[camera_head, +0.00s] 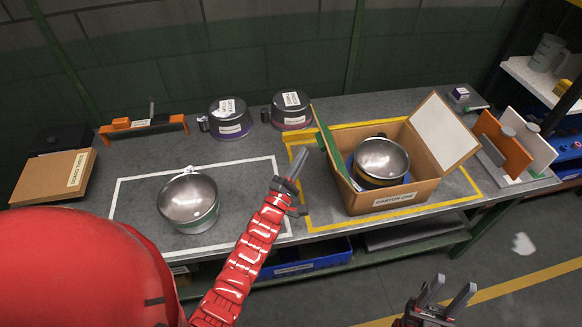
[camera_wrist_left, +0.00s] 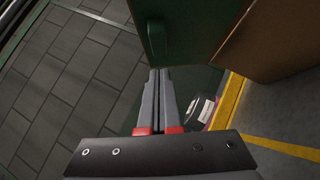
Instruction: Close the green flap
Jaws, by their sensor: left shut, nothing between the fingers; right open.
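The carton (camera_head: 390,203), labelled "CARTON ONE", stands open on the table. Its green flap (camera_head: 325,138) stands up along the left side, seen nearly edge-on. The flap also fills the top middle of the left wrist view (camera_wrist_left: 195,28), with a small green tab (camera_wrist_left: 157,38) on its face. A white-faced flap (camera_head: 443,130) leans outward on the right. A steel pot (camera_head: 382,158) sits inside the carton. My left gripper (camera_head: 295,166) is shut and empty, just left of the green flap; contact cannot be told. My right gripper (camera_head: 450,290) is open and empty, in front of the table.
A steel pot (camera_head: 189,201) stands in the white-outlined area. Two dark lidded pots (camera_head: 230,118) (camera_head: 291,110) stand behind. An orange rack (camera_head: 143,127) is at the back left. An orange panel (camera_head: 503,146) and a white panel stand at the right.

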